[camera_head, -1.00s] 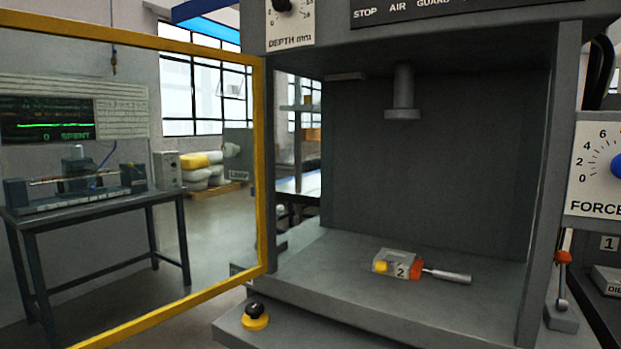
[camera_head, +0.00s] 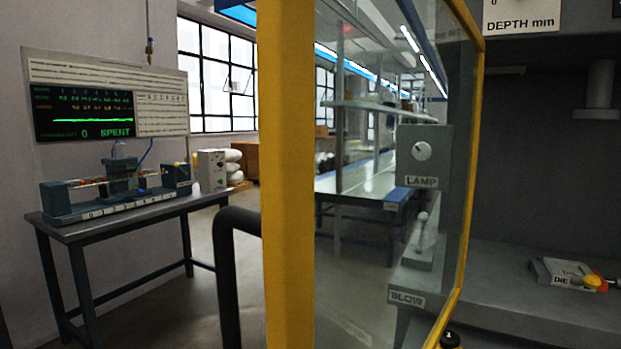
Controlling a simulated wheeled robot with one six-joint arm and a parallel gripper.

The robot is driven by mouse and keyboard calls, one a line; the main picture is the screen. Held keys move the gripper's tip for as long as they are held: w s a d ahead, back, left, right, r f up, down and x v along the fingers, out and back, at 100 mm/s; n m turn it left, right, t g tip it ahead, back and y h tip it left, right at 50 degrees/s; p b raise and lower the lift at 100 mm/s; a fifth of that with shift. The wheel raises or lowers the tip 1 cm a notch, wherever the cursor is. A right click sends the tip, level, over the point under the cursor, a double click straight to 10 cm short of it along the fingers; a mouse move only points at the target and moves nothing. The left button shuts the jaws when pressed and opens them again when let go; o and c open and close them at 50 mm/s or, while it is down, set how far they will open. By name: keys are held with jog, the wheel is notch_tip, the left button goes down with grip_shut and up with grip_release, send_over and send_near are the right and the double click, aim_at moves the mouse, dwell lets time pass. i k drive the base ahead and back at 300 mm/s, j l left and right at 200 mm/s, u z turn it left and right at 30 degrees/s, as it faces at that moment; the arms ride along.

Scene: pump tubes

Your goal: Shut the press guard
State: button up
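The press guard is a clear panel in a yellow frame (camera_head: 288,180). It stands open, swung out toward me, and I see it at a steep angle. Its near upright is close and large, and its far upright (camera_head: 468,170) is by the press opening. A black bent bar (camera_head: 228,260), apparently the guard's handle, sticks out left of the near upright. The press (camera_head: 540,150) is at the right, its opening uncovered. Inside lies a die (camera_head: 565,272) with yellow and orange parts, cut off by the picture edge. My gripper is not in view.
A dark bench (camera_head: 110,222) with a test rig and a screen (camera_head: 85,110) stands at the left. Through the panel show a LAMP box (camera_head: 424,155), a lever (camera_head: 423,235) and a BLOW label (camera_head: 407,297). A black knob (camera_head: 450,340) is low by the press. Some floor is clear between bench and guard.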

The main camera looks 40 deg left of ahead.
aim_at(285, 29)
jog(key=k+j+u, duration=0.1)
jog(key=j+u, duration=0.15)
jog(key=j, duration=0.4)
jog(key=j+u, duration=0.2)
jog(key=j, duration=0.45)
jog(key=k+j, duration=0.2)
jog(key=k, duration=0.2)
jog(key=k+j, duration=0.2)
jog(key=k, duration=0.25)
jog(key=k+j, duration=0.15)
jog(key=k, duration=0.25)
